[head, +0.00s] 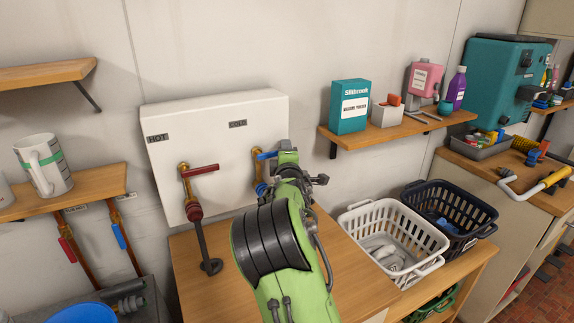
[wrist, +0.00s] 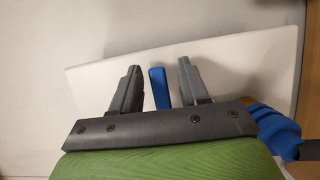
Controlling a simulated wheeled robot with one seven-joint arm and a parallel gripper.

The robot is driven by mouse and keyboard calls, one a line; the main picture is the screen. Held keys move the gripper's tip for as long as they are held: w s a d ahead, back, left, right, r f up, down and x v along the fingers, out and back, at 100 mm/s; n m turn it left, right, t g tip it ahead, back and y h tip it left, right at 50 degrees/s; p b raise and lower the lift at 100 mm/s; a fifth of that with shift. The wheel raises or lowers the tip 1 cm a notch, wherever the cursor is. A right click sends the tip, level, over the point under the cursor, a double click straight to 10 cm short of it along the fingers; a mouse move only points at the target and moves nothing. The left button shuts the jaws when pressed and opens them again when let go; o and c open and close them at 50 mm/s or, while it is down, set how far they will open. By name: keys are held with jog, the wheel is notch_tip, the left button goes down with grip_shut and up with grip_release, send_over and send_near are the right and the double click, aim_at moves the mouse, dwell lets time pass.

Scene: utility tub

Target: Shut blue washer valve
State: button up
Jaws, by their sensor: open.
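The blue washer valve handle (head: 267,155) is under the COLD label on a white wall box (head: 215,130). It points sideways to the right from a brass valve body (head: 258,172), partly hidden by my arm. My gripper (head: 287,148) is at its right end. In the wrist view, the blue handle (wrist: 158,88) stands between the two dark fingers of my open gripper (wrist: 158,80), with a gap on each side. A blue rounded part (wrist: 275,130) shows at lower right there. Whether the handle touches anything is not visible.
A red-handled valve (head: 203,169) under the HOT label sits left, with a dark hose (head: 204,245) below. Other pipes with a red lever (head: 67,250) and a blue lever (head: 119,236) are farther left. A shelf (head: 400,129) and baskets (head: 352,216) are right.

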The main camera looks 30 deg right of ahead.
jog(key=b+v, duration=0.1)
jog(key=v, duration=1.3)
jog(key=shift+s, duration=0.3)
jog(key=shift+a, duration=0.15)
jog(key=s+a+f+m+g+y+p, duration=0.1)
jog(key=s+a+m+g, duration=0.4)
jog(key=s, duration=1)
jog(key=s+a+f+m+g+y+p, duration=0.2)
jog(key=s+a+m+g+y, duration=0.4)
jog(key=s, duration=1)
jog(key=shift+a+f+m, duration=0.45)
jog(key=shift+a+m, duration=0.65)
